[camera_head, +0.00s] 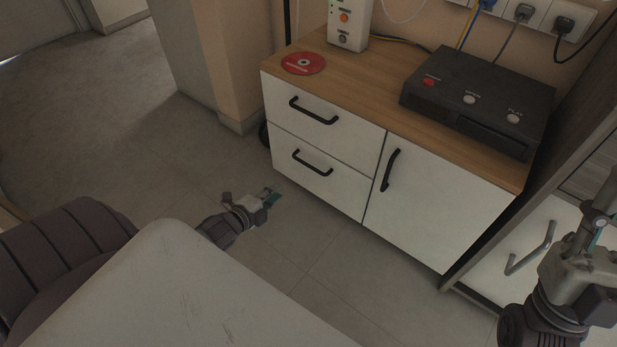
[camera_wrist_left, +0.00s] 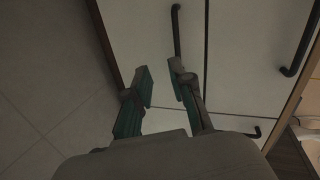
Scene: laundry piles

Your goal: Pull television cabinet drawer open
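The television cabinet (camera_head: 440,215) has white fronts and a wooden top. Its upper drawer (camera_head: 350,137) and lower drawer (camera_head: 335,187) look closed and flush, each with a black bar handle. The upper handle (camera_head: 312,112) and lower handle (camera_head: 312,166) are both clear of my grippers. My left gripper (camera_head: 270,197) is low, left of and below the lower handle, open and empty. In the left wrist view its fingers (camera_wrist_left: 161,80) are apart, with a black handle (camera_wrist_left: 177,30) just beyond them. My right gripper (camera_head: 606,190) is at the right edge; its finger gap is unclear.
A door with a black handle (camera_head: 390,170) is right of the drawers. A red disc (camera_head: 303,63), a white device (camera_head: 349,25) and a black player (camera_head: 478,100) stand on top. A pale surface (camera_head: 180,290) fills the near left. Floor before the drawers is clear.

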